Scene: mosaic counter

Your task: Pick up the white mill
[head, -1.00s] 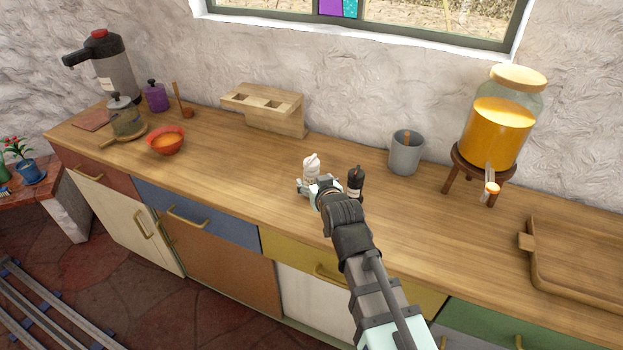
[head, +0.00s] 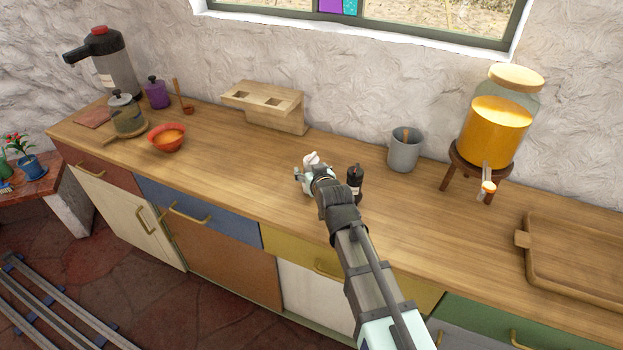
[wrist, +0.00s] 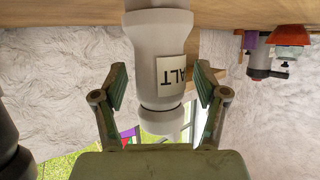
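The white mill (head: 311,159) stands on the wooden counter in the head view, mostly hidden behind my gripper (head: 313,176). In the wrist view, which is upside down, the white mill (wrist: 158,50) is close and central, with a label whose visible letters read "ALT". My gripper's two fingers (wrist: 161,82) stand on either side of it, spread, with a visible gap on each side. My gripper is open. A black mill (head: 356,180) stands just to the right of my gripper.
A grey cup (head: 405,151) and a juice dispenser (head: 496,130) on a stand are to the right. A wooden holder with square holes (head: 263,105) is behind. An orange bowl (head: 167,138) is to the left.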

